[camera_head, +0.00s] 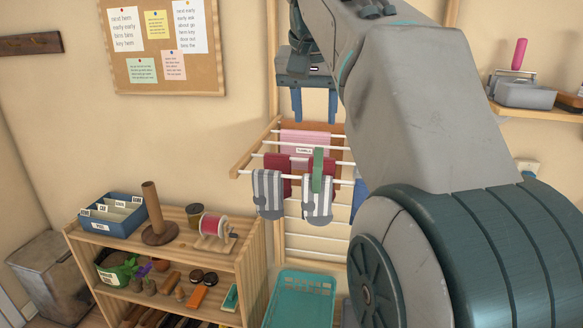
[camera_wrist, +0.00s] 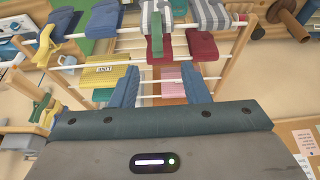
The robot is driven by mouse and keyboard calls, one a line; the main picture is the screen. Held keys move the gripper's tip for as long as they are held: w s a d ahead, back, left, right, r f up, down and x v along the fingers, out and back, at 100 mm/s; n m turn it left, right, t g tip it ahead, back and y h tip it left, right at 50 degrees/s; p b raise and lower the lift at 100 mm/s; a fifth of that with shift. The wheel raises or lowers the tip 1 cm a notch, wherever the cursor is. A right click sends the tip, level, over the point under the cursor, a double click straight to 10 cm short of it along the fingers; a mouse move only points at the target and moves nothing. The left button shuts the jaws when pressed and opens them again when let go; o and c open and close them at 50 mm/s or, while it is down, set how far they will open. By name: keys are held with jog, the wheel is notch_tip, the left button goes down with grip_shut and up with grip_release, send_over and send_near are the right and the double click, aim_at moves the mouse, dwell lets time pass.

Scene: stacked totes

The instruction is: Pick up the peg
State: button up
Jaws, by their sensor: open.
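A green peg (camera_head: 317,171) stands upright over a grey-striped sock (camera_head: 318,195) on the front rail of the wall drying rack (camera_head: 241,172). The peg also shows in the wrist view (camera_wrist: 156,33), upper middle, beyond my fingertips. My gripper (camera_head: 314,119) is open and empty, above the rack and apart from the peg. Its two blue fingers point down in the head view. In the wrist view my gripper (camera_wrist: 160,70) has its fingers spread, with rack rails and a pink cloth seen between them.
Pink and red cloths (camera_head: 306,142) and another striped sock (camera_head: 267,190) hang on the rack close to the peg. A teal basket (camera_head: 303,279) is below. A wooden shelf unit (camera_head: 250,265) with jars and a thread spool (camera_head: 212,226) stands at lower left.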

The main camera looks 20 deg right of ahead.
aim_at(318, 150)
jog(key=x, duration=1.3)
jog(key=shift+w+d, duration=0.2)
jog(key=shift+d, duration=0.15)
grip_shut()
